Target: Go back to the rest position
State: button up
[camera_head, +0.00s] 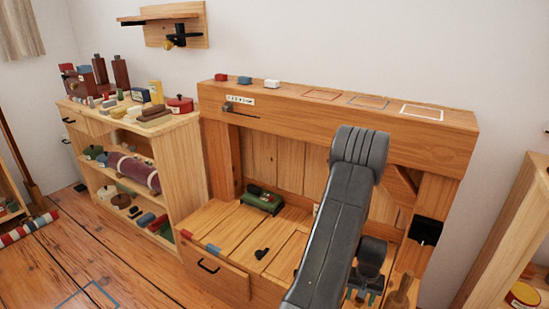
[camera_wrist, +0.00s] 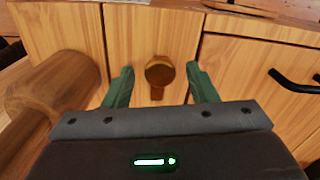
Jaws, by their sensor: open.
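My gripper (camera_wrist: 155,88) shows in the wrist view with its two green fingers spread apart. It is open and nothing sits between the fingertips.
A thick wooden cylinder (camera_wrist: 58,85) is close on the left in the wrist view, with a black drawer handle (camera_wrist: 293,80) at right. A green object (camera_head: 262,199) lies on the bench.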

jog(key=n+p, duration=0.1)
jog(key=n, duration=0.6)
dwell(0.6)
